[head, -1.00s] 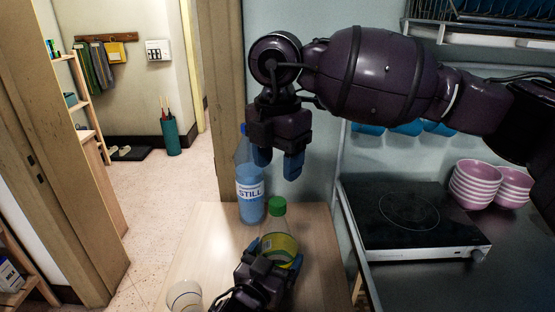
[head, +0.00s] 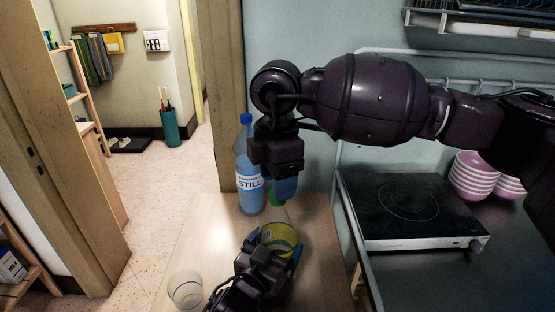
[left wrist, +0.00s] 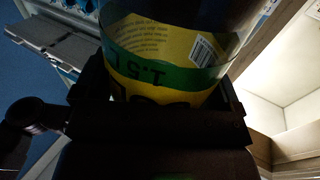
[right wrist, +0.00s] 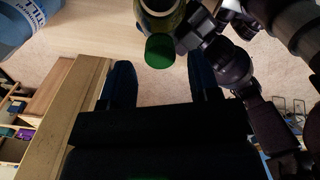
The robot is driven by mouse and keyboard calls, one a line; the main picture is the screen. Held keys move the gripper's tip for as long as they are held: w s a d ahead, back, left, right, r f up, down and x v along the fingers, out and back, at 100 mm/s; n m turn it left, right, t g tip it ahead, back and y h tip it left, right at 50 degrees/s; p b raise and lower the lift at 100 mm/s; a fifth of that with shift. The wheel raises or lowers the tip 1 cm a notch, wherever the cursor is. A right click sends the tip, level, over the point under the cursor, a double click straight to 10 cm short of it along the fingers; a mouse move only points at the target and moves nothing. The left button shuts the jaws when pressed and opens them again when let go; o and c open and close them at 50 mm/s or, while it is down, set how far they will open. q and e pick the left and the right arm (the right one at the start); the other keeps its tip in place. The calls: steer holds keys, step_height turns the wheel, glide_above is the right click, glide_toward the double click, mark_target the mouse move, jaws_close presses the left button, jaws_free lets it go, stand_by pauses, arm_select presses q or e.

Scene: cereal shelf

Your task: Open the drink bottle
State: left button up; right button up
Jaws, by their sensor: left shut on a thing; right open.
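The drink bottle (head: 278,238) is clear with a yellow and green label and a green cap (head: 273,197). It stands on the small wooden table (head: 205,230). My left gripper (head: 275,258) is shut around its labelled body, which fills the left wrist view (left wrist: 165,65). My right gripper (head: 285,188) is above the bottle, pointing down, and partly hides the cap. In the right wrist view the cap (right wrist: 160,50) lies between the two open blue fingertips (right wrist: 160,85), a little beyond them. I see no contact with it.
A blue water bottle (head: 248,180) marked STILL stands close behind and left of the drink bottle. A clear cup (head: 186,290) stands at the table's front left. A hotplate (head: 410,212) and pink bowls (head: 478,178) are on the counter to the right.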

steer(key=shift+f, duration=1.2)
